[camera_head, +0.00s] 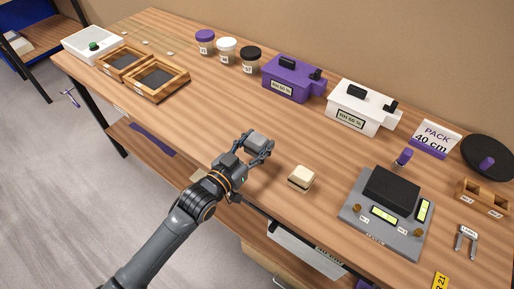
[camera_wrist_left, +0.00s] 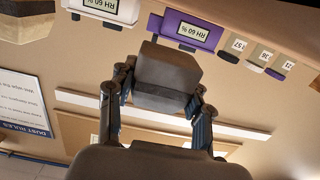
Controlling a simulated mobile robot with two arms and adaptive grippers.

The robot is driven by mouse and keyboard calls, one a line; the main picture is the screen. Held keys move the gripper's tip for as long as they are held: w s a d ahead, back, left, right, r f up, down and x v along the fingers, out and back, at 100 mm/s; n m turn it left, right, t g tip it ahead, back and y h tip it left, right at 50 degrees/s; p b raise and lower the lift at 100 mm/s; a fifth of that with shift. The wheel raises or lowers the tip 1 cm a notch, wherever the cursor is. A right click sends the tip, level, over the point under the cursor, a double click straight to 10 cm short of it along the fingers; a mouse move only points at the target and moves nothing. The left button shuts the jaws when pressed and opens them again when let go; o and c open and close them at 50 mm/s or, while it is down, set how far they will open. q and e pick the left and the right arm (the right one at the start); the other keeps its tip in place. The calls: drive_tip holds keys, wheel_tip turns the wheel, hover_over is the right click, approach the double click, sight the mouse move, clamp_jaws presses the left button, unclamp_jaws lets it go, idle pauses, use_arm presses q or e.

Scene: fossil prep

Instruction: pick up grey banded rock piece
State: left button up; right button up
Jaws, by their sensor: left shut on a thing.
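The grey rock piece (camera_head: 256,142) is between the two fingers of my left gripper (camera_head: 257,147), over the middle of the wooden table. My left gripper is shut on it. My right gripper is not in view.
A cream block with a dark band (camera_head: 301,177) lies to the right of the gripper. A grey scale (camera_head: 380,238) stands further right. Purple (camera_head: 291,82) and white (camera_head: 356,112) boxes and several jars line the back. Wooden trays (camera_head: 158,96) stand left. The table between is clear.

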use_arm(q)
drive_tip(key=s+a+r, duration=0.1)
drive_tip(key=s+r, duration=0.9)
drive_tip(key=s, duration=0.4)
drive_tip(key=s+a+f+n+t+y, duration=0.15)
drive_tip(key=a+n+y, duration=0.3)
drive_tip(key=a, duration=0.45)
drive_tip(key=a+f+n+t+y, duration=0.25)
drive_tip(key=a+y, duration=0.35)
drive_tip(key=a, duration=0.3)
drive_tip(key=w+d+r+m+g+h, duration=0.1)
drive_tip(key=d+m+g+h, duration=0.1)
drive_tip(key=d+h, duration=0.3)
drive_tip(key=d+r+m+g+h, duration=0.2)
drive_tip(key=d+m+h, duration=0.3)
drive_tip(key=d, duration=0.7)
drive_tip(key=shift+w+d+r, duration=0.25)
drive_tip(key=shift+w+d, duration=0.1)
drive_tip(key=shift+d, duration=0.05)
drive_tip(key=shift+h, duration=0.25)
